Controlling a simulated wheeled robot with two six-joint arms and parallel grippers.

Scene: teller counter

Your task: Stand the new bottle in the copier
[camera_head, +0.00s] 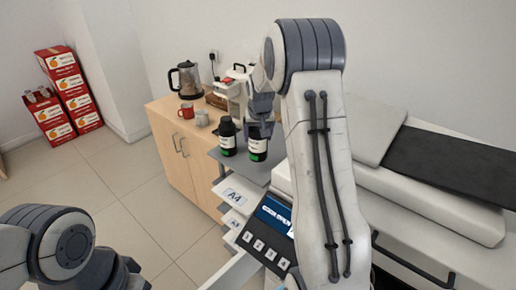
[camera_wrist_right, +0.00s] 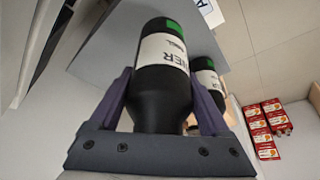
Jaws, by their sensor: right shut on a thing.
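My right gripper (camera_head: 260,112) is shut on a black bottle (camera_head: 258,147) with a white label and green band, held upright over the grey side shelf (camera_head: 240,174). I cannot tell whether its base touches the shelf. In the right wrist view, the same bottle (camera_wrist_right: 163,72) sits between the fingers (camera_wrist_right: 163,102). A second, similar bottle (camera_head: 227,139) stands upright on the shelf just left of it; it also shows in the right wrist view (camera_wrist_right: 205,75). The copier (camera_head: 280,218) is partly hidden by my right arm. My left arm shows at the lower left, its fingers out of view.
A wooden cabinet (camera_head: 184,160) behind bears a coffee jug (camera_head: 187,80), a red mug (camera_head: 186,110) and a pale mug (camera_head: 202,118). The copier has an A4 drawer (camera_head: 235,197) and a numbered panel (camera_head: 268,241). Red boxes (camera_head: 67,88) stand far left. Floor between is clear.

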